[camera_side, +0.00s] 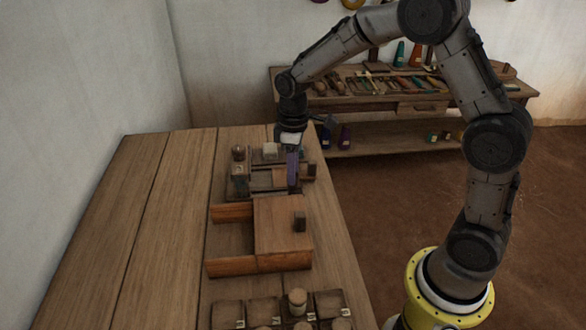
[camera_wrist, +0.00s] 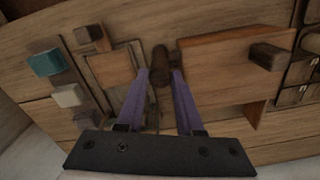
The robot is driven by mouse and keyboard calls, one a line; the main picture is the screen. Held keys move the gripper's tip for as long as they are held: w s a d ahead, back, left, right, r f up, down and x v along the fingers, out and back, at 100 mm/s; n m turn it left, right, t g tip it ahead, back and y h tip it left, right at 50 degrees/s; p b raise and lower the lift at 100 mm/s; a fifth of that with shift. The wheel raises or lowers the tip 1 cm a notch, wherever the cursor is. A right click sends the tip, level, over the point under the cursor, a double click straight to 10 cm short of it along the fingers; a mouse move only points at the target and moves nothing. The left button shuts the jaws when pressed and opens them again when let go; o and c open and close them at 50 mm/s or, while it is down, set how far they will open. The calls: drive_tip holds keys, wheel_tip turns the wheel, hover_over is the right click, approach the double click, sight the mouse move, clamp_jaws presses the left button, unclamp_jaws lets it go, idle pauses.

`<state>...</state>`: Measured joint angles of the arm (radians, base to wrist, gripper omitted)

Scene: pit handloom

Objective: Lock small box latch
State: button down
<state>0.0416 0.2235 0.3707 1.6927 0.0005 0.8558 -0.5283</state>
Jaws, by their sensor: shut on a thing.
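My gripper (camera_wrist: 161,74) has its two purple fingers shut on a dark brown knob (camera_wrist: 160,58) in the wrist view. The knob lies between a small wooden panel (camera_wrist: 111,69) on its left and a larger wooden box lid (camera_wrist: 222,62) on its right. I take the knob to be the latch handle, but its mount is mostly hidden by the fingers. In the side view my gripper (camera_side: 292,172) points down at the right end of the small fixture (camera_side: 265,188) behind the larger box. The fingers hide the grip there, and I cannot tell the latch's position.
The larger box (camera_side: 232,267) stands in front, its lid with a dark handle (camera_side: 299,221) covering the right part. Small square trays (camera_side: 228,313) with knobs lie nearer. A teal block (camera_wrist: 46,62) and a white block (camera_wrist: 70,95) sit at left. The tabletop's left side is clear.

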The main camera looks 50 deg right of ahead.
drive_tip(key=shift+r, duration=0.1)
drive_tip(key=c, duration=0.5)
unclamp_jaws()
drive_tip(key=shift+c, duration=0.2)
wheel_tip(320, 180, up, 14)
